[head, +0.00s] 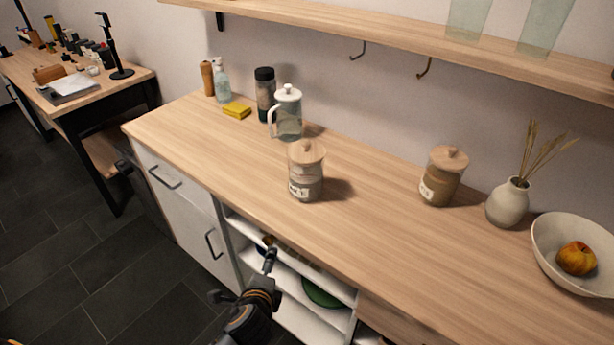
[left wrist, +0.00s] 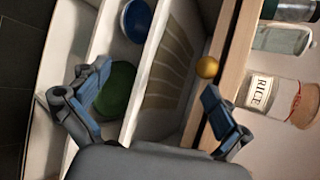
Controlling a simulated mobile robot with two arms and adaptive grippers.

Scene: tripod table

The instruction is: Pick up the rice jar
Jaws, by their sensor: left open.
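The rice jar (head: 306,177) stands upright on the wooden counter. It is clear, with a pale filling, a wooden lid and a white label. In the left wrist view the rice jar (left wrist: 275,97) lies sideways at the right, with RICE readable on the label. My left gripper (head: 244,279) is in front of the counter, below its top, by the open shelves. It is apart from the jar. In the left wrist view my left gripper (left wrist: 155,85) has its fingers spread with nothing held between them. My right gripper is not in view.
A glass pitcher (head: 288,117) stands just behind the rice jar. A second lidded jar (head: 441,180), a vase (head: 507,204) and a bowl (head: 546,246) stand to the right. The counter (head: 370,215) is clear between the two jars. A wall shelf (head: 400,37) hangs above.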

